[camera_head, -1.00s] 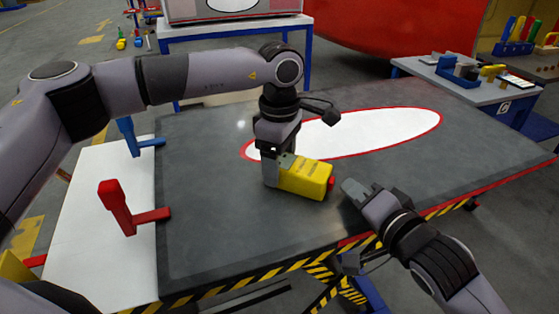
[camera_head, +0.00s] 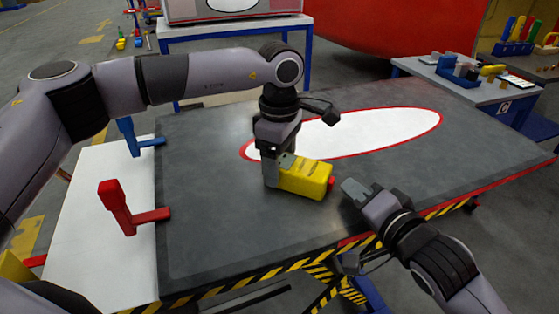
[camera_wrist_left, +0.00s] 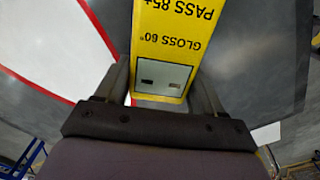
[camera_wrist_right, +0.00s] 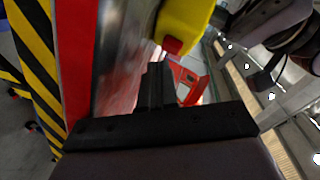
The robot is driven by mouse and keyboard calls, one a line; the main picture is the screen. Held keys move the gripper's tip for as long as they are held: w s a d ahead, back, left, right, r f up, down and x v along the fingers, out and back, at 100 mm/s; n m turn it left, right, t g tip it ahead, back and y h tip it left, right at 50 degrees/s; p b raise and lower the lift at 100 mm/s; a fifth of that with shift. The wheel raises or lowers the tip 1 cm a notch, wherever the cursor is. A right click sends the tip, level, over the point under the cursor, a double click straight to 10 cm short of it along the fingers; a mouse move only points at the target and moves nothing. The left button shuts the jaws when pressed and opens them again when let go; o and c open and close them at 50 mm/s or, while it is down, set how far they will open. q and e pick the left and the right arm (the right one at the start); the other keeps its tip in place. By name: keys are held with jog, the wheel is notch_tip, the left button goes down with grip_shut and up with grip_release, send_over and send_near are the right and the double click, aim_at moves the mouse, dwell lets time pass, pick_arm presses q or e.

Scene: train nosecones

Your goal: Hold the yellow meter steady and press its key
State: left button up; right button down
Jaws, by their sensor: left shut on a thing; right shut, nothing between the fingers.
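The yellow meter (camera_head: 306,178) lies on the dark tabletop near its middle. My left gripper (camera_head: 276,172) is shut on the meter's left end. In the left wrist view the meter (camera_wrist_left: 172,45) sits between the two fingers, with "GLOSS 60°" and "PASS 85+" printed on it and a small grey screen at the near end. The red key (camera_head: 331,182) is on the meter's right end. My right gripper (camera_head: 350,188) is shut and empty, a little right of the key. In the right wrist view its closed fingertips (camera_wrist_right: 157,72) point toward the red key (camera_wrist_right: 172,46), apart from it.
The dark table (camera_head: 215,230) has a striped front edge and a white oval with a red rim (camera_head: 390,130). Red (camera_head: 125,210) and blue (camera_head: 130,140) clamps stand at the left edge. A side table (camera_head: 490,100) with tools is at the back right. The front of the tabletop is clear.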

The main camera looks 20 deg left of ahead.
pick_arm(q)
jog(key=shift+s+f, duration=0.1)
jog(key=shift+f, duration=0.1)
pick_arm(e)
jog(key=shift+a, duration=0.1)
pick_arm(q)
jog(key=shift+d+r, duration=0.1)
jog(key=shift+d, duration=0.05)
pick_arm(e)
jog(key=shift+a, duration=0.3)
jog(key=shift+a+f, duration=0.1)
jog(key=shift+a, duration=0.25)
dwell(0.3)
jog(key=shift+d, duration=0.15)
jog(key=shift+d+f, duration=0.1)
jog(key=shift+d, duration=0.5)
jog(key=shift+s+d, duration=0.2)
jog(key=shift+d, duration=2.75)
